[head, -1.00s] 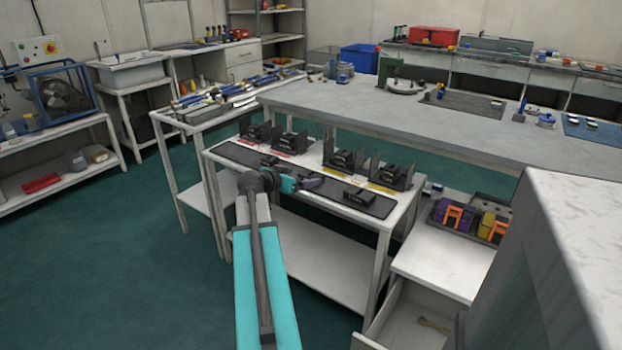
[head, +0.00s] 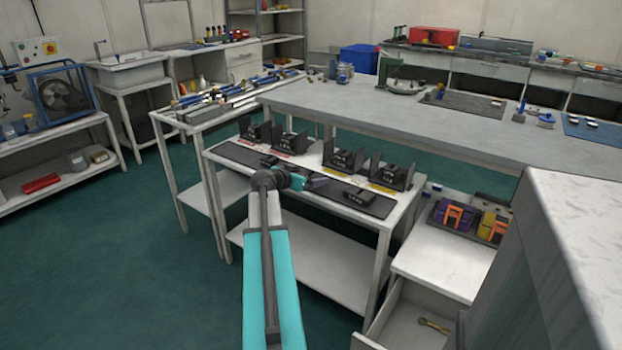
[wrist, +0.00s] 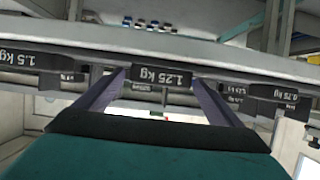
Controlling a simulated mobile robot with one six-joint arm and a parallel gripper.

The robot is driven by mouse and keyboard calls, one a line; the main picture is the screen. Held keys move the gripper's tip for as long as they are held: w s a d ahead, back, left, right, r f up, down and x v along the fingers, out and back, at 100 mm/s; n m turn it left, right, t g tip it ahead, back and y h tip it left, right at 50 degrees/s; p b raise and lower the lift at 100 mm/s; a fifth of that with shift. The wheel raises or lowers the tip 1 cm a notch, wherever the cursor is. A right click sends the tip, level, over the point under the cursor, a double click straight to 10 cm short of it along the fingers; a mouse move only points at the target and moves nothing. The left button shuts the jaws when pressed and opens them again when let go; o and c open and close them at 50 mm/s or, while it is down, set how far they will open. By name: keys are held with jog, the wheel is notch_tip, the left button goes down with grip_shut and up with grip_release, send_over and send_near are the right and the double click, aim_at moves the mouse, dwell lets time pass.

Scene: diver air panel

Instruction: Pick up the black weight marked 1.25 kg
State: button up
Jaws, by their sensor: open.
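The black weight marked 1.25 kg (wrist: 162,76) shows upside down in the middle of the wrist view, its label facing the camera. It appears between the two fingertips of my gripper (wrist: 161,84), which are spread apart; contact cannot be made out. In the head view my gripper (head: 316,183) is over the front table, above the dark mat (head: 240,153). The weight labels are too small to read there, so I cannot tell which black block is the 1.25 kg one.
A weight marked 1.5 kg (wrist: 33,61) is left and one marked 0.75 kg (wrist: 275,93) right in the wrist view. Black holders (head: 343,160) line the back of the small white table (head: 375,230). An open drawer (head: 410,318) juts out at lower right.

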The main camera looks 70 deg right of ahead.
dwell(0.4)
jog(key=c, duration=2.1)
jog(key=shift+r, duration=0.15)
jog(key=shift+c, duration=0.3)
jog(key=shift+r, duration=0.1)
jog(key=shift+r, duration=0.8)
jog(key=shift+s+a+r, duration=0.15)
jog(key=shift+r, duration=0.3)
jog(key=shift+s+a+r, duration=0.15)
jog(key=shift+r, duration=0.25)
jog(key=s+a+b, duration=0.1)
jog(key=s+a, duration=0.7)
jog(key=a, duration=0.1)
jog(key=shift+r+b, duration=0.35)
jog(key=shift+r, duration=0.05)
jog(key=b, duration=0.8)
jog(key=shift+s+r, duration=0.1)
jog(key=shift+s, duration=0.3)
